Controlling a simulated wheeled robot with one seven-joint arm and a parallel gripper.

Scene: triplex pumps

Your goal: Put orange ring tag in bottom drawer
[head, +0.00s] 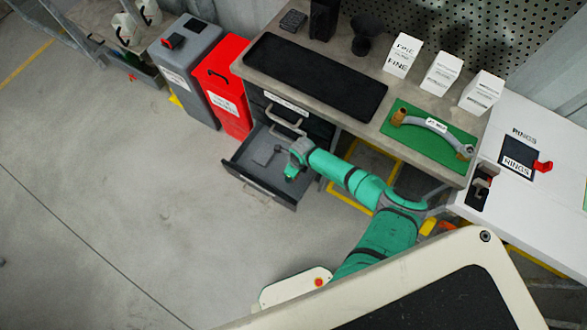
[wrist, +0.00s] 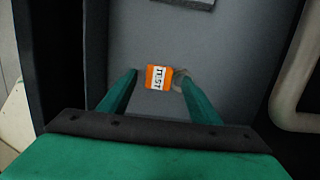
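The orange ring tag (wrist: 157,77), with a white printed label and a grey ring on its right, shows in the wrist view between my fingertips. The ring overlaps the right fingertip. My gripper (wrist: 158,78) has its fingers spread, with a small gap left of the tag. In the head view my gripper (head: 291,172) is over the right part of the pulled-out bottom drawer (head: 262,191). The grey drawer floor (wrist: 215,48) lies behind the tag. I cannot tell whether the tag rests on it. The tag is hidden in the head view.
A grey flat item (head: 264,154) lies in the drawer. A closed drawer with a handle (head: 284,117) is above it, under the workbench (head: 325,108). A red bin (head: 228,85) and a grey bin (head: 187,70) stand left. The floor in front is clear.

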